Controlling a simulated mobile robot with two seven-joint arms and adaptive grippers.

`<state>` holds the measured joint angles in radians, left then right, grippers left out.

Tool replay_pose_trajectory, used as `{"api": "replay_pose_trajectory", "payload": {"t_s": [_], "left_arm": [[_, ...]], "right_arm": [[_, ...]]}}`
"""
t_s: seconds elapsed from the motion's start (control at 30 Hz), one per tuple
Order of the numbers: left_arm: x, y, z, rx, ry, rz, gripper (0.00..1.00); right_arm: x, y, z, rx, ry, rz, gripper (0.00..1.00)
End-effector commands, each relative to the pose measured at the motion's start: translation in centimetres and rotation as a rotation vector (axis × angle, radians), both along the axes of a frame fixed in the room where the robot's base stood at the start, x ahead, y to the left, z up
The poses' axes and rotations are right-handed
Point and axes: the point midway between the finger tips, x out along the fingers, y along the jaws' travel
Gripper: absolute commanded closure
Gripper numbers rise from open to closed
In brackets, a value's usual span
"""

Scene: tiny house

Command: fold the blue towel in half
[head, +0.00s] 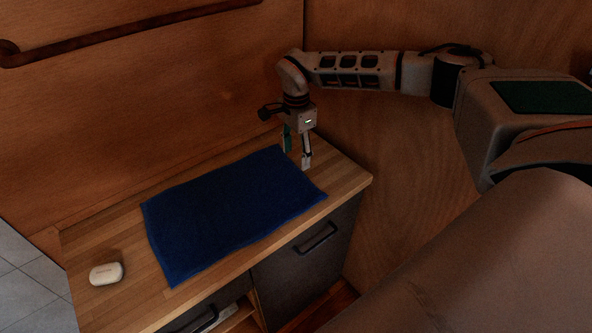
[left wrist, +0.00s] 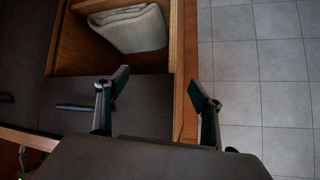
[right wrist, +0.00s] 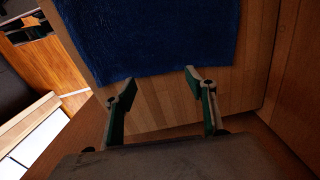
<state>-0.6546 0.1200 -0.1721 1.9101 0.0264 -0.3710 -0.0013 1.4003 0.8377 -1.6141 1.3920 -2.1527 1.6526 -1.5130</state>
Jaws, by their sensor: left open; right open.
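The blue towel (head: 225,210) lies flat and spread out on the wooden counter (head: 92,235), roughly a rectangle. Its edge also shows in the right wrist view (right wrist: 155,35), just beyond my fingertips. My right gripper (head: 298,162) is open and empty, pointing down over the counter at the towel's right end. In the right wrist view its two fingers (right wrist: 200,85) are spread apart, with bare wood between and below them. My left gripper (left wrist: 160,90) is open and empty, away from the towel, above a drawer front and the tiled floor. It is not in the head view.
A small white rounded object (head: 106,273) sits on the counter, left of the towel. A wooden wall stands behind the counter. Dark drawers with handles (head: 316,238) are in the front. A folded light cloth (left wrist: 137,27) lies in an open wooden compartment below my left gripper.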

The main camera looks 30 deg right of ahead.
Motion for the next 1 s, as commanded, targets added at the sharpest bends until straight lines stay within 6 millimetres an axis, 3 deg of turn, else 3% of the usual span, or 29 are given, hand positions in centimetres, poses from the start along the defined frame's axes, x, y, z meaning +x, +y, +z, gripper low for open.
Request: {"api": "replay_pose_trajectory", "payload": {"t_s": [0.2, 0.4, 1.0], "left_arm": [[0.1, -0.1, -0.1, -0.001, -0.003, -0.001, 0.33], [0.2, -0.4, 0.0, -0.006, -0.007, -0.004, 0.33], [0.3, -0.2, 0.0, -0.001, -0.010, -0.009, 0.33]], "right_arm": [[-0.1, 0.0, -2.7, 0.000, 0.002, -0.001, 0.44], [0.0, 0.0, -4.0, -0.001, 0.002, -0.002, 0.44], [0.0, 0.0, -4.5, 0.000, 0.000, -0.001, 0.44]]}}
